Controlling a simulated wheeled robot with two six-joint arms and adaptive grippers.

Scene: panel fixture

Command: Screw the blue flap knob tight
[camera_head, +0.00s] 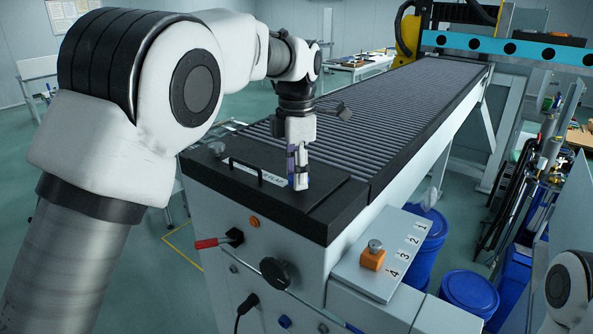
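My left gripper (297,183) points straight down at the right part of the black flap panel (235,183), on the near end of the conveyor. Its fingers are close together, with their tips at the panel surface. A small patch of blue, likely the blue flap knob (291,183), shows at the fingertips. The fingers hide most of it, so I cannot tell whether they grip it or only stand around it. My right gripper is out of view; only part of my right arm shows at the lower right.
A black handle (245,168) stands on the panel left of the gripper. The front face has a red lever (207,243) and a black round knob (275,272). An orange button box (373,256) sits on a numbered shelf. Blue barrels (468,292) stand at right.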

